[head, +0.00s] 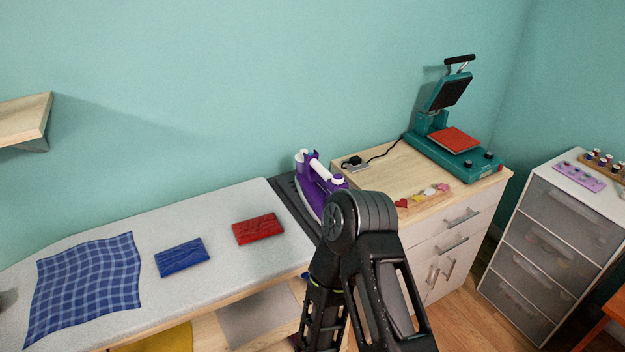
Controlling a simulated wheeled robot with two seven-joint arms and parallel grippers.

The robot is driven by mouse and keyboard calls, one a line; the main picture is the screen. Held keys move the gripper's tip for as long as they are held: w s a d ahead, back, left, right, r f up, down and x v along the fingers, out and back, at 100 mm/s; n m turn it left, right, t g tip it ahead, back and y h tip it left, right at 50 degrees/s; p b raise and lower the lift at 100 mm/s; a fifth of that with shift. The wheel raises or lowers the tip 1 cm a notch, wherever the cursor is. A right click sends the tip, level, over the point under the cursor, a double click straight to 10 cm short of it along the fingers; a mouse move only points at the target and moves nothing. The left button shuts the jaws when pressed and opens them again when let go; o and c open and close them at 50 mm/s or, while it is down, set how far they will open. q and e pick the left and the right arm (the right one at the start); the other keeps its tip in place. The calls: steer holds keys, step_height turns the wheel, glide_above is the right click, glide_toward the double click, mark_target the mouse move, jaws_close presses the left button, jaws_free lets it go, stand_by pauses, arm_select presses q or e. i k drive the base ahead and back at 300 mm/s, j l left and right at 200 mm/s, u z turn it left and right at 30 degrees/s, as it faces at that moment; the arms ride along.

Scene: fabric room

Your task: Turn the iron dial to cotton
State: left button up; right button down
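The purple and white iron (312,188) is on a dark rest (283,190) at the right end of the grey ironing board (205,218). A small white round part (338,180) shows at the iron's right end; I cannot tell if it is the dial, and no setting marks are readable. One of my black arms rises from the bottom centre, in front of the rest and close to the iron, hiding part of that area. Its gripper is not visible. My other gripper is not visible either.
Blue checked cloth (84,285), a blue folded fabric (182,257) and a red one (258,228) lie on the board. A wooden cabinet (385,178) right of the iron bears a teal heat press (470,158). A drawer unit (550,235) stands at far right.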

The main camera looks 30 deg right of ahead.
mark_target(337, 178)
steer(key=z, duration=2.8)
steer(key=i+j, duration=0.1)
steer(key=j, duration=0.35)
steer(key=i+j, duration=0.1)
steer(key=j, duration=0.3)
steer(key=i+j+z, duration=0.1)
steer(key=j, duration=0.35)
